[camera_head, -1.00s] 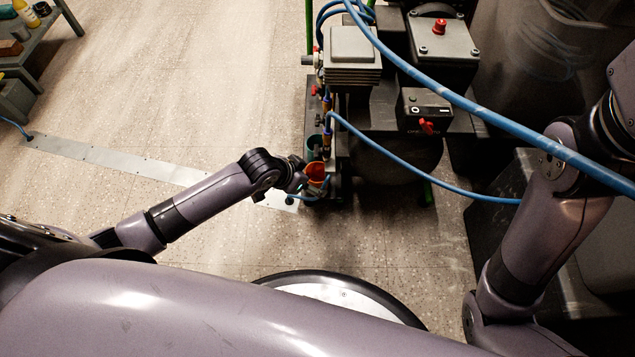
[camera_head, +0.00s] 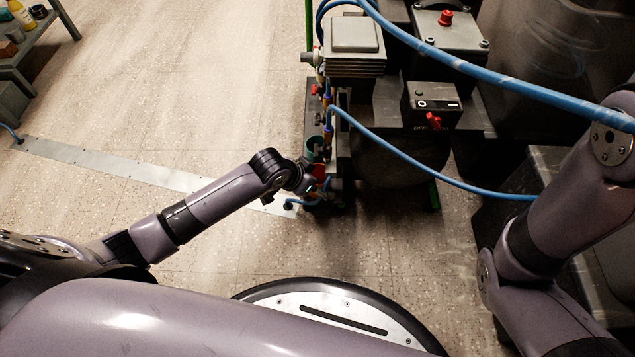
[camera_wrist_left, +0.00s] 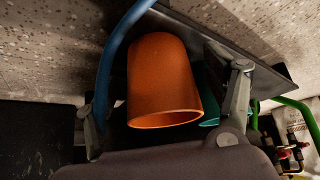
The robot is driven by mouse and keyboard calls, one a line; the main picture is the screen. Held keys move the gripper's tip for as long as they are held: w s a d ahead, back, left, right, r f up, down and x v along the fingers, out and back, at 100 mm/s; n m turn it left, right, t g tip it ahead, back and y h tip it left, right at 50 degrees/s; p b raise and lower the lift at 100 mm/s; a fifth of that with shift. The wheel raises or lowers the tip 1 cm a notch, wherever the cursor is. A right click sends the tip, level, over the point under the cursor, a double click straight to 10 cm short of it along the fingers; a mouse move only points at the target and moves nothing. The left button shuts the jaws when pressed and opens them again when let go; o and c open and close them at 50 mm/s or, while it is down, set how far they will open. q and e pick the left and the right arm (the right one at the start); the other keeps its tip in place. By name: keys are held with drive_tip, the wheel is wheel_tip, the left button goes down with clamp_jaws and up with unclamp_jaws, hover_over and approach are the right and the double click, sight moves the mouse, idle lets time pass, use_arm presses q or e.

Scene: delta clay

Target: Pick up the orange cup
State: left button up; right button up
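The orange cup (camera_wrist_left: 163,85) shows in the left wrist view, its open rim facing the lower edge of the picture. My left gripper (camera_wrist_left: 165,115) is open, with one finger on each side of the cup and a gap between each finger and the cup. In the head view my left gripper (camera_head: 312,186) is low at the front left of the machine, and it hides nearly all of the orange cup. My right arm shows at the right of the head view, but its gripper is out of the picture.
A teal cup (camera_wrist_left: 209,108) is just behind the orange cup. A blue hose (camera_wrist_left: 111,70) runs close by the left finger. The compressor-like machine (camera_head: 372,130) stands beside the gripper, with a blue hose (camera_head: 430,170) across it.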

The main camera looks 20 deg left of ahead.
use_arm(q)
drive_tip(key=c, duration=1.2)
drive_tip(key=shift+o, duration=0.2)
